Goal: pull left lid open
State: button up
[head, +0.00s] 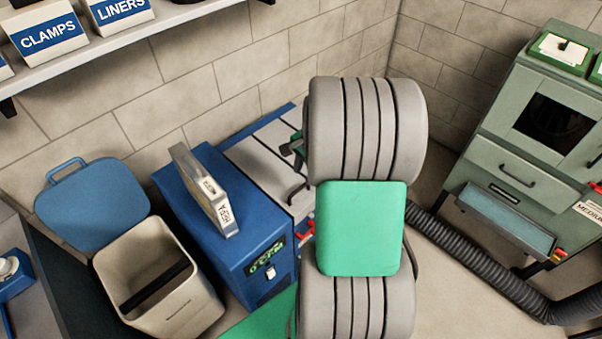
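A low blue-edged chest or bench with pale flat panels (262,150) stands against the wall, partly behind my arm. Seams divide the panels, and a thin dark handle (297,187) shows on the right part. The panels look flat and shut. My arm hides the right side, so I cannot tell the full extent of the left lid. Small dark parts of what looks like my gripper (291,148) show at the arm's left edge, above the panels near the handle. The rest is hidden behind my arm, and contact cannot be told.
A beige bin (204,308) with its blue lid (92,207) tipped back stands left. A blue box unit (216,268) carries a grey-framed filter (191,183). A green cabinet (478,182) stands right, with a black ribbed hose (470,252) on the floor. A shelf (150,32) hangs upper left.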

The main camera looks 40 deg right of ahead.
aim_at(299, 188)
jog(key=f, duration=0.2)
jog(key=w+f, duration=0.1)
jog(key=f, duration=0.4)
jog(key=shift+w+a+f+p, duration=0.2)
jog(key=shift+w+f+p, duration=0.1)
jog(key=shift+p, duration=0.1)
jog(key=shift+c, duration=0.2)
grip_shut()
dwell(0.7)
